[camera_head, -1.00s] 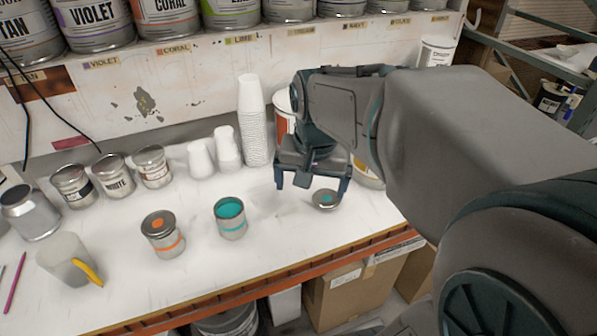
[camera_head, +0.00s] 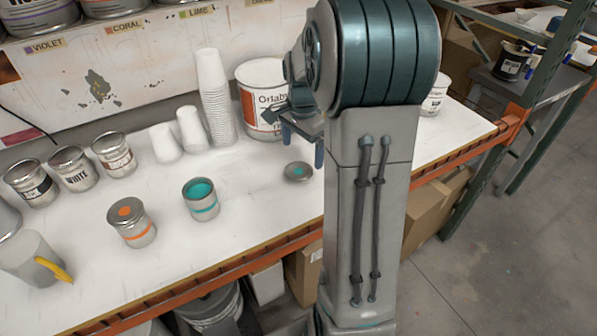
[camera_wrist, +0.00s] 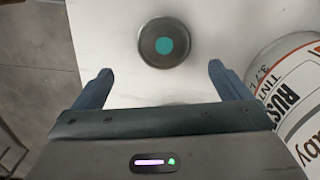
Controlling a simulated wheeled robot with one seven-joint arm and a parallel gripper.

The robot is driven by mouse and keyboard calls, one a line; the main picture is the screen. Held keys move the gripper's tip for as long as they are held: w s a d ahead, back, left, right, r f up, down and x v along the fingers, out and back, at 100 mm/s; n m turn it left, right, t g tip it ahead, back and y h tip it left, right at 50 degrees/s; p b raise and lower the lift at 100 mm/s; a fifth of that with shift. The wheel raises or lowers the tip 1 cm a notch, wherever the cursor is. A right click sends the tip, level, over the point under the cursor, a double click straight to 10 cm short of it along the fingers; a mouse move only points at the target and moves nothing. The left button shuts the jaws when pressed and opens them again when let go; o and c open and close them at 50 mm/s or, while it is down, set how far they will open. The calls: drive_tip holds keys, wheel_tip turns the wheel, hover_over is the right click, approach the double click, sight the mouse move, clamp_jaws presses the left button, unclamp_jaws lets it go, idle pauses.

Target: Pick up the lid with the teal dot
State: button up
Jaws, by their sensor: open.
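The lid with the teal dot (camera_head: 298,172) is a small grey metal disc lying flat on the white table, right of an open can of teal paint (camera_head: 201,199). In the wrist view the lid (camera_wrist: 164,43) lies beyond my fingertips, roughly centred between them. My gripper (camera_wrist: 157,84) is open and empty, its two blue fingers spread wide. In the head view my gripper (camera_head: 301,146) is above and just behind the lid, partly hidden by my arm. It does not touch the lid.
An orange-dot can (camera_head: 131,222) stands left of the teal can. A large white-and-orange bucket (camera_head: 262,100) stands close behind my gripper; it also shows at the right of the wrist view (camera_wrist: 295,95). Stacked white cups (camera_head: 215,105) stand behind. The table's front edge is near the lid.

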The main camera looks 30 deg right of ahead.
sight(299, 171)
drive_tip(key=shift+w+a+f+p, duration=0.2)
drive_tip(key=shift+f+p, duration=0.1)
drive_tip(key=shift+f, duration=1.45)
drive_tip(key=shift+w+a+f+p, duration=0.15)
drive_tip(key=shift+f+p, duration=0.1)
drive_tip(key=shift+f, duration=1.45)
drive_tip(key=shift+s, duration=0.1)
drive_tip(key=c, duration=1.1)
